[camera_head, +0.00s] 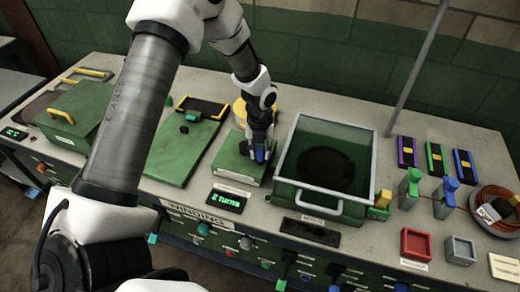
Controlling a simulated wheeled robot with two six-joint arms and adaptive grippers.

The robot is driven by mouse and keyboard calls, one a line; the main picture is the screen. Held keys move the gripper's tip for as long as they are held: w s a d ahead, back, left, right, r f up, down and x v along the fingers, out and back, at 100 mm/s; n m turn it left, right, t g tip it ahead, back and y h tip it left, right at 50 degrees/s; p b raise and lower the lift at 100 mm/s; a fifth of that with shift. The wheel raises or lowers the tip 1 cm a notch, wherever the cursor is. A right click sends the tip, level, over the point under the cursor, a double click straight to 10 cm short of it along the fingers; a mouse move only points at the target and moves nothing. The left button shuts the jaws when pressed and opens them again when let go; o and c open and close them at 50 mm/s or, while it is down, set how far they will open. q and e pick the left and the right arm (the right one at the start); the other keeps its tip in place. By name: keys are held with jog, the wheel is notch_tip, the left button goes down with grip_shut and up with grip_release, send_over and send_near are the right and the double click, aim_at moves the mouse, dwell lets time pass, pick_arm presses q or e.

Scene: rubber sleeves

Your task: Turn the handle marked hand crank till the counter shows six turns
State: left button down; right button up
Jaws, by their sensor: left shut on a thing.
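The hand crank sits on a low green box (233,166) in the middle of the bench. Its blue handle (259,155) shows between the fingers of my left gripper (258,150), which is shut on it from above. The fingers hide much of the handle and the crank arm. The counter (229,200) in front of the box has green lit text that appears to read 2 turns. My right gripper is not in view.
A green bin with a clear cover (325,160) stands close right of the crank. A flat green panel (180,150) lies to the left. Further right are small posts (410,190), a red tray (416,245) and a cable coil (495,205). A grey pole (420,65) rises behind.

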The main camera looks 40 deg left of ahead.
pick_arm(q)
jog(key=shift+s+f, duration=0.25)
jog(key=c, duration=1)
grip_release()
jog(key=shift+d, duration=0.1)
jog(key=shift+c, duration=0.2)
jog(key=shift+o, duration=0.8)
jog(key=shift+w, duration=0.3)
jog(key=shift+r, duration=0.15)
notch_tip(320, 180, up, 12)
